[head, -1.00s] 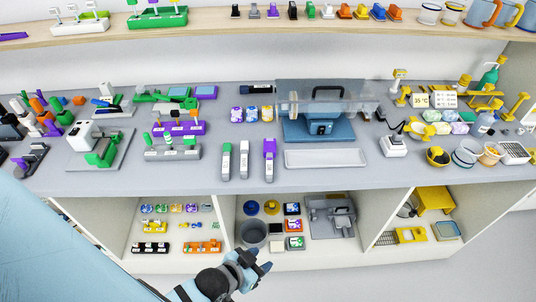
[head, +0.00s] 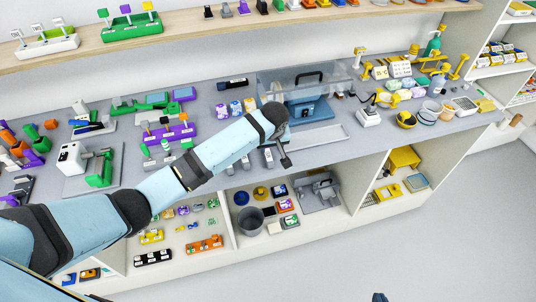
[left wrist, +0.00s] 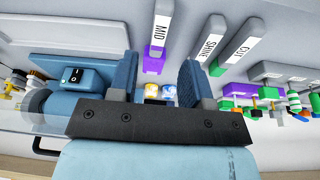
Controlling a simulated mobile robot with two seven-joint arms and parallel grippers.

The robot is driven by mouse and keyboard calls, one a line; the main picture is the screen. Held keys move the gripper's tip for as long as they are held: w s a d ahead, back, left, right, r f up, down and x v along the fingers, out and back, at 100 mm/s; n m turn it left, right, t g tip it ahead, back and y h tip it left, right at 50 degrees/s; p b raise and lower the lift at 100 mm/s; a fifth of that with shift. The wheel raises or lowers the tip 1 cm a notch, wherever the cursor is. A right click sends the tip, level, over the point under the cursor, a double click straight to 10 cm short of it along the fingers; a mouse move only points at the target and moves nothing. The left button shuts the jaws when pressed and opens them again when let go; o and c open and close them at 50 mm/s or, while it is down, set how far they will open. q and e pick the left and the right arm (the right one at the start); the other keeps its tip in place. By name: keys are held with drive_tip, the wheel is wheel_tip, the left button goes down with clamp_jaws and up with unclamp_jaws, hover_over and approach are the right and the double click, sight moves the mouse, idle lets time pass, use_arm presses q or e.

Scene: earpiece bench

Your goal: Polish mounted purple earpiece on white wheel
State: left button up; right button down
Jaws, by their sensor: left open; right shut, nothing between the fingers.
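My left gripper (head: 284,152) is over the front of the bench beside the grey-handled bars. In the left wrist view its fingers (left wrist: 157,80) are apart, with the purple-ended MID bar (left wrist: 153,60) showing between them, not gripped. The SHINE bar (left wrist: 208,42) and green-ended CUT bar (left wrist: 238,46) lie beside it. The blue polishing machine (head: 307,108) has a clear hood; I cannot make out a white wheel. A purple rack (head: 172,134) stands left of my forearm; I cannot single out the mounted purple earpiece. Only the tip of my right gripper (head: 380,298) shows, low in the head view.
A pale tray (head: 322,137) lies in front of the machine. A white-and-green device (head: 98,165) stands at the left. Yellow lamps, cups (head: 430,112) and a green bottle (head: 432,45) crowd the right. Open shelves (head: 300,212) lie below the bench; floor at right is clear.

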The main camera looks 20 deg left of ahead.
sight(269, 155)
use_arm(q)
drive_tip(key=shift+w+a+r, duration=0.15)
drive_tip(key=shift+w+r, duration=0.15)
drive_tip(key=shift+f, duration=0.2)
drive_tip(key=shift+x, duration=1)
drive_tip(key=b+x, duration=0.5)
drive_tip(key=b, duration=0.1)
drive_tip(key=shift+a+f, duration=0.1)
drive_tip(key=shift+f, duration=0.1)
drive_tip(key=shift+f+p, duration=0.15)
drive_tip(key=shift+p, duration=0.15)
drive_tip(key=shift+x, duration=0.9)
use_arm(e)
drive_tip(key=shift+n, duration=0.3)
drive_tip(key=shift+a+f, duration=0.2)
drive_tip(key=shift+f, duration=0.85)
drive_tip(key=shift+a+f, duration=0.15)
drive_tip(key=shift+f, duration=0.9)
